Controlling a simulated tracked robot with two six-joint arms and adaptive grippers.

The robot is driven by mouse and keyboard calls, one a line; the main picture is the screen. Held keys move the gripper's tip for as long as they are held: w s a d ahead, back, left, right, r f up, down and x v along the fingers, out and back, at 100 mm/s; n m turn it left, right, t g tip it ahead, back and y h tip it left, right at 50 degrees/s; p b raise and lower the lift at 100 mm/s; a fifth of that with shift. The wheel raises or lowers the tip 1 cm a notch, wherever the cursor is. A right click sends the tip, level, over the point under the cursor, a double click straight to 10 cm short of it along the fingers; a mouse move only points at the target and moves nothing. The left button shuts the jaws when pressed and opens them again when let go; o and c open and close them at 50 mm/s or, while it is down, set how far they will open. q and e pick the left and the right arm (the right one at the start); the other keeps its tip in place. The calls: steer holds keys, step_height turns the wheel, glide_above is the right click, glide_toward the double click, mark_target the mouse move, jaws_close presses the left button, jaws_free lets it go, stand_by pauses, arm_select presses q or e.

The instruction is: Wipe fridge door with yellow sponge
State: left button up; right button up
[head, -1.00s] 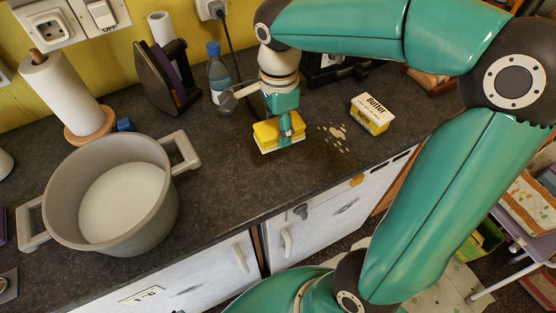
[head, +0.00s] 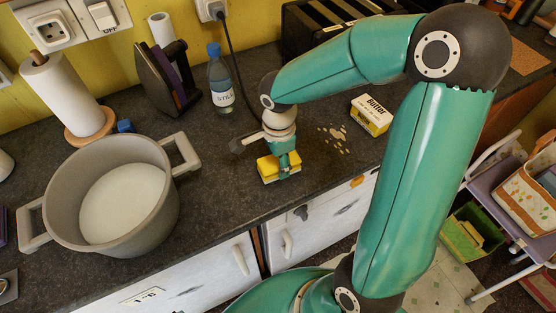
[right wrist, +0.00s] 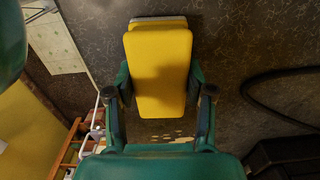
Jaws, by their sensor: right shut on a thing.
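My right gripper (head: 284,165) is shut on the yellow sponge (head: 267,169) near the counter's front edge. In the right wrist view the sponge (right wrist: 160,70) sits between the two fingers, with a paler layer at its far end. I cannot tell whether the sponge touches the counter. Below the front edge are white cabinet-like doors. The right one (head: 335,222), with dark smudges on its face, may be the fridge door; the pictures do not settle which is the fridge. My left gripper is not in view.
A grey pot (head: 60,215) stands at the left of the dark counter (head: 215,155). A butter pack (head: 371,115) and pale spots (head: 333,142) lie right of the sponge.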

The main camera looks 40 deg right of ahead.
steer(key=shift+f+b, duration=0.25)
steer(key=shift+b, duration=0.05)
steer(key=o, duration=1)
steer(key=shift+r, duration=0.1)
steer(key=shift+r+p, duration=0.15)
steer(key=shift+p, duration=0.6)
step_height(320, 180, up, 4)
steer(key=shift+w+d+r+b, duration=0.1)
steer(key=shift+d+r+b, duration=0.05)
steer(key=shift+b, duration=0.85)
step_height(320, 180, up, 12)
steer(key=shift+r, duration=0.1)
